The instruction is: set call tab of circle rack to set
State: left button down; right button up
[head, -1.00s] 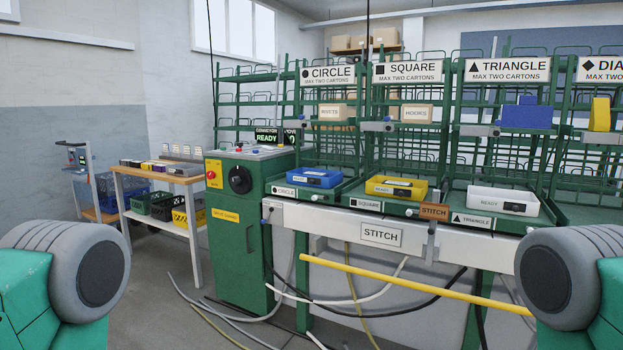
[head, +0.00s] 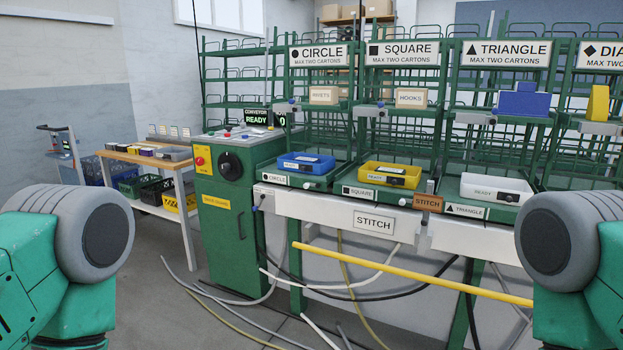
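The circle rack (head: 322,55) is a green wire rack under a white CIRCLE sign with a black dot. A small grey tab with a blue end (head: 289,106), which looks like its call tab, sits on the rack's left side below the sign. Its setting is too small to read. A RIVETS carton (head: 323,95) stands on the shelf to its right. Below are a blue bin (head: 306,164) and a CIRCLE label (head: 275,177). Only my upper arm parts show at the left and right edges, well short of the rack. Both grippers are out of view.
A white STITCH rail (head: 373,222) and a yellow bar (head: 410,274) run across in front of the racks. A green cabinet (head: 230,240) stands at left. Cables (head: 235,300) lie on the floor. A wooden table (head: 150,160) is farther left.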

aim_at(336, 56)
jog(key=i+j+z, duration=0.4)
jog(key=i+j, duration=0.2)
jog(key=i, duration=0.35)
jog(key=i+j+z, duration=0.4)
jog(key=i+j, duration=0.4)
jog(key=j, duration=0.1)
